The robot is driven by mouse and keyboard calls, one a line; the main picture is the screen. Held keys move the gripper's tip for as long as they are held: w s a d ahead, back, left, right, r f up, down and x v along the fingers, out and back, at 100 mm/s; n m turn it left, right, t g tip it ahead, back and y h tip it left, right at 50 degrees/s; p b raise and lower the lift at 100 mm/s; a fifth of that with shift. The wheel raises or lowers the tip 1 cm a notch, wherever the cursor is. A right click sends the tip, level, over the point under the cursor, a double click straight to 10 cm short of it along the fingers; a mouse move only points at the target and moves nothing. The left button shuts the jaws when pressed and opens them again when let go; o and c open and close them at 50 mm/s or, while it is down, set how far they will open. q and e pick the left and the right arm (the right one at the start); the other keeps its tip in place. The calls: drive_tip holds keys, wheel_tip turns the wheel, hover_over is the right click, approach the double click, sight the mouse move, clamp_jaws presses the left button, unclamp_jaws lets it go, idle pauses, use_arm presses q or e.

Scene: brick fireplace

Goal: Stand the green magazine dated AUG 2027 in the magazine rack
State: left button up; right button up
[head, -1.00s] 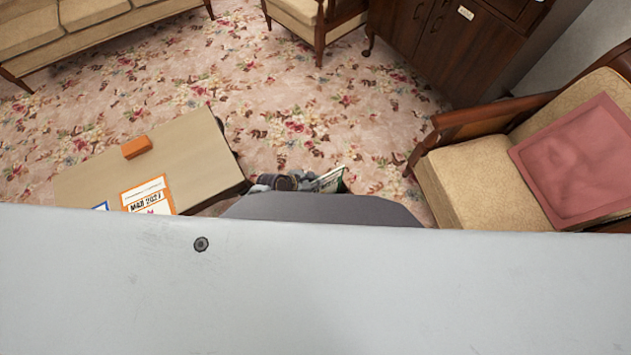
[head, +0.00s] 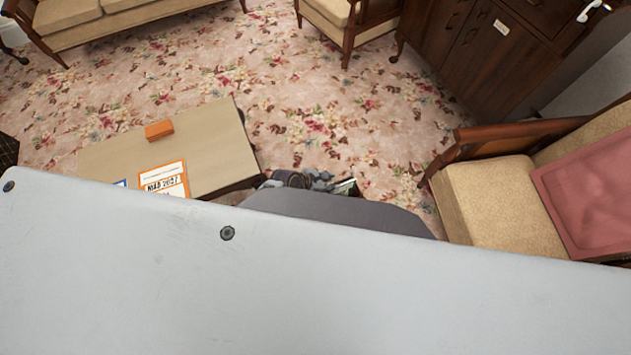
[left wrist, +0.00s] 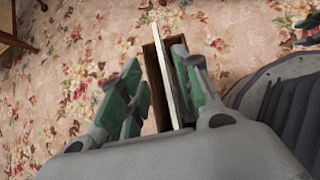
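My left gripper (left wrist: 158,90) is open in the left wrist view, with its green-padded fingers apart. A thin pale magazine edge (left wrist: 160,52) stands between them, closer to the right finger; its cover and date do not show. A brown, wooden-looking holder (left wrist: 149,62), which looks like the magazine rack, lies around and below this edge. How deep the magazine sits in it I cannot tell. In the head view, my left gripper (head: 318,181) shows beyond my grey body, with a small pale and green sliver of the magazine (head: 347,186) at its tip. My body hides the rest.
A low tan table (head: 213,145) at left carries an orange block (head: 159,130), an orange-bordered MAR 2027 magazine (head: 163,177) and a blue-edged one (head: 120,183). An armchair (head: 490,200) stands at right. A dark, green-padded part, possibly my right gripper, enters the wrist view's right edge. Flowered carpet between is clear.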

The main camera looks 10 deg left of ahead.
use_arm(q)
drive_tip(key=v, duration=1.1)
drive_tip(key=shift+a+r, duration=0.2)
drive_tip(key=shift+r, duration=0.05)
use_arm(e)
drive_tip(key=shift+a, duration=0.1)
drive_tip(key=shift+s, duration=0.1)
idle(1.3)
